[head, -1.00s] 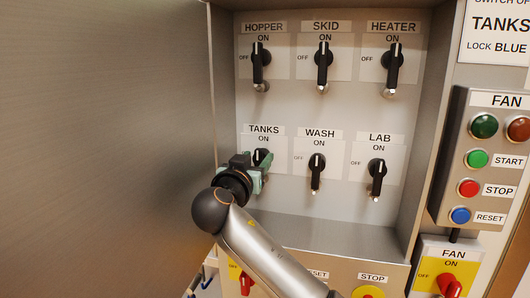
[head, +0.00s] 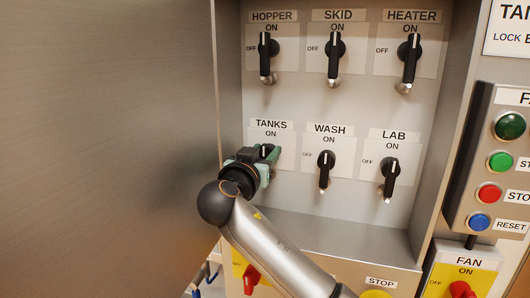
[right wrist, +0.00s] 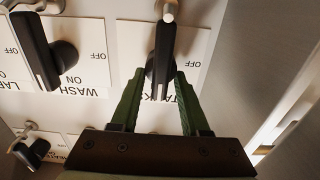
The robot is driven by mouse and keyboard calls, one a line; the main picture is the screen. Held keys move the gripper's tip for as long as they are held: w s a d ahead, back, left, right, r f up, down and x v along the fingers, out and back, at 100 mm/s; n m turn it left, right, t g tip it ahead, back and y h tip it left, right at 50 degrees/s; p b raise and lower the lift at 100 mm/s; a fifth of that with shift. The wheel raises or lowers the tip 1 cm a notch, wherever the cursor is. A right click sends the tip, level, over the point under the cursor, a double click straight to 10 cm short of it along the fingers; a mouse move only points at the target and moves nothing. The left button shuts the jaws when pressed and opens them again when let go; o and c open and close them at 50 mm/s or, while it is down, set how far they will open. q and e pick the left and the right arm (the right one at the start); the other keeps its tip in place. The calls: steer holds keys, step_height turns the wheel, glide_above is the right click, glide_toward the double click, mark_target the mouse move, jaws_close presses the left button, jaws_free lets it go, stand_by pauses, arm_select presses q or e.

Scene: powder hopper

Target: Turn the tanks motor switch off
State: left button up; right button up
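The TANKS switch (head: 264,151) is a black handle on a white plate in the lower left of the panel. Its handle looks upright, with its white mark toward ON; its lower part is hidden by my gripper in the head view. My right gripper (head: 267,165) is at this switch. In the right wrist view, which shows the panel upside down, its green fingers (right wrist: 159,75) are apart, one on each side of the TANKS handle (right wrist: 164,50). Small gaps seem to show between handle and fingertips. My left gripper is out of view.
The WASH switch (head: 325,168) and LAB switch (head: 390,176) are to the right; the HOPPER switch (head: 267,55) is above. All stand upright. A metal cabinet wall (head: 110,150) fills the left. A red switch (head: 251,279) sits below, beside my arm.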

jaws_close()
steer(key=shift+n, duration=0.3)
steer(key=shift+w+a+n+p, duration=0.1)
steer(key=shift+n+p, duration=0.25)
steer(key=shift+n, duration=0.55)
steer(key=n+p, duration=0.1)
steer(key=n, duration=0.1)
steer(key=shift+a+n, duration=0.15)
steer(key=shift+n, duration=0.15)
steer(key=n+p, duration=0.1)
steer(key=n, duration=0.1)
steer(key=shift+a+n, duration=0.1)
steer(key=shift+n, duration=0.3)
steer(key=shift+w+a+f+n+p, duration=0.15)
steer(key=shift+n+p, duration=0.9)
steer(key=shift+n, duration=0.6)
steer(key=shift+s+f+n+p, duration=0.1)
steer(key=shift+f+n+p, duration=0.1)
steer(key=shift+n+p, duration=1.2)
steer(key=shift+w+a+f+n+p, duration=0.15)
steer(key=shift+n+p, duration=0.55)
steer(key=shift+n, duration=1.25)
